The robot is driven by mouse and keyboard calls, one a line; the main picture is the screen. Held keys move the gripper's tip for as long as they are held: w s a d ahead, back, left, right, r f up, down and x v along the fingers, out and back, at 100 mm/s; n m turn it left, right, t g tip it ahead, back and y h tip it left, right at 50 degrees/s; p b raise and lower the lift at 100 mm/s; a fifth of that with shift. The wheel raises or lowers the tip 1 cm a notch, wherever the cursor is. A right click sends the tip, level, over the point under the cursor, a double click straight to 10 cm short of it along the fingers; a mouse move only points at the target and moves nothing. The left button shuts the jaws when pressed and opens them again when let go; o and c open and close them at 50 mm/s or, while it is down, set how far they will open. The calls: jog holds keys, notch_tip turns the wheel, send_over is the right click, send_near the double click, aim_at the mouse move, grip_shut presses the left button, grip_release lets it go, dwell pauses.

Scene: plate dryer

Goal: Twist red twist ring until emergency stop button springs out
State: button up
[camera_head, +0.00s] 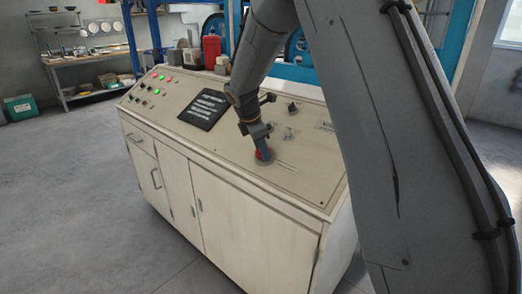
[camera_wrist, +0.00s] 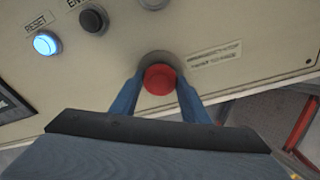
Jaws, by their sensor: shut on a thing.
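The red emergency stop button with its twist ring (camera_wrist: 160,80) sits on a round grey base on the sloped panel in the wrist view. In the head view the red part (camera_head: 262,155) shows only partly behind my gripper. My gripper (camera_wrist: 158,98) has its two blue fingers on either side of the red ring and is shut on it. In the head view my gripper (camera_head: 264,148) points down at the panel. I cannot tell from these frames how far the button stands out.
The cream control cabinet (camera_head: 240,215) has a dark screen (camera_head: 204,109) and small lit buttons at its left. In the wrist view a glowing reset button (camera_wrist: 46,44) and a black knob (camera_wrist: 93,20) lie left of the red button. A red container (camera_head: 211,50) stands behind the panel.

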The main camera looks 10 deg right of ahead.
jog(key=shift+m, duration=0.3)
jog(key=o, duration=1.1)
jog(key=shift+b+v, duration=0.8)
jog(key=shift+v, duration=3.1)
jog(key=s+d+f+m+g+y, duration=0.1)
jog(key=s+f+m, duration=0.2)
jog(key=s+m, duration=0.3)
jog(key=s+d+f+m+g+y, duration=0.1)
jog(key=s+f+m, duration=0.3)
jog(key=s, duration=1.1)
jog(key=s+f+m+y, duration=0.1)
jog(key=s+f+m, duration=0.3)
jog(key=s+m, duration=0.5)
jog(key=shift+s+d+f+g, duration=0.1)
jog(key=shift+s+d+g, duration=0.1)
jog(key=shift+s, duration=0.5)
jog(key=shift+s+d+g, duration=0.2)
jog(key=shift+s, duration=0.5)
